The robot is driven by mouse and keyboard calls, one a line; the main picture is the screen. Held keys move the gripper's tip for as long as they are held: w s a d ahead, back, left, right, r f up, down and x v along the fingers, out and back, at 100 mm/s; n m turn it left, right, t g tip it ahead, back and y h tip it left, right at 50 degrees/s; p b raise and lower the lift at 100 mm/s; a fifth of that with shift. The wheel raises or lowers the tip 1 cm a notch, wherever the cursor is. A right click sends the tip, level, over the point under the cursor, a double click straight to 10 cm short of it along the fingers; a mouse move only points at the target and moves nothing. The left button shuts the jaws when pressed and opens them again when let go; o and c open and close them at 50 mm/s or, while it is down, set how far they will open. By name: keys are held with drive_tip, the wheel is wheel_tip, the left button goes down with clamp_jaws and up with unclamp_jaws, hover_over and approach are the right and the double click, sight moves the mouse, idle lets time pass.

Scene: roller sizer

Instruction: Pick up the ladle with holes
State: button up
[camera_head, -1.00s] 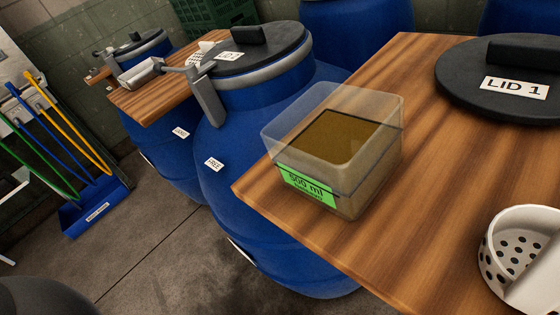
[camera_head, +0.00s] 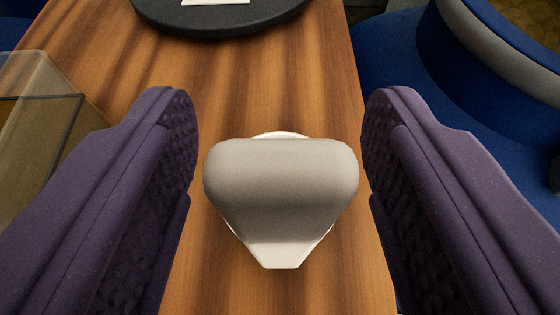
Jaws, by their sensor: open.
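The ladle (camera_head: 281,190) is white and stands on the wooden table, seen nearly end-on from above. Its rounded, broad handle end faces me and hides most of the bowl; the holes do not show now. A thin white rim shows behind the handle. My gripper (camera_head: 281,130) is open, with one purple padded finger on each side of the ladle. There is a gap between the ladle and each finger, so neither appears to touch it.
The wooden table (camera_head: 300,85) has bare room beyond the ladle. A black lid (camera_head: 220,20) lies at the far edge. A clear container (camera_head: 35,120) stands at left, partly behind my finger. A blue barrel (camera_head: 480,75) stands beside the table at right.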

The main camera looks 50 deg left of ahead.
drive_tip(key=shift+d+r, duration=0.1)
drive_tip(key=shift+c, duration=0.6)
drive_tip(key=c, duration=0.9)
drive_tip(key=shift+c, duration=0.2)
